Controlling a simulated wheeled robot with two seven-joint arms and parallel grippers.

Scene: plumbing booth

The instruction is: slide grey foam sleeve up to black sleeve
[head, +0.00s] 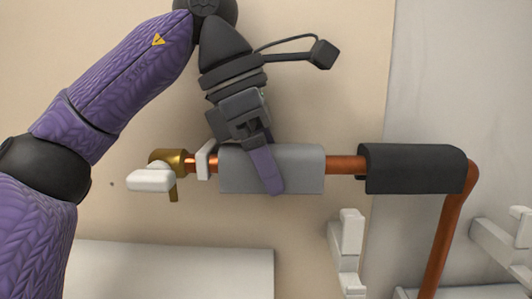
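The grey foam sleeve (305,170) sits around the horizontal copper pipe (345,165) in the head view. The black sleeve (415,169) is around the same pipe to its right, by the bend. A short stretch of bare copper separates the two sleeves. My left gripper (266,170) comes down from above at the left half of the grey sleeve, with one purple finger across its front. The other finger is hidden, so I cannot tell whether the gripper is closed on the sleeve. My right gripper is not in view.
A brass valve (168,160) with a white handle (150,180) is at the pipe's left end. A white clip (204,160) stands just left of the grey sleeve. Below are a white bracket (348,240) and a pale panel (180,270). The pipe bends down at right.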

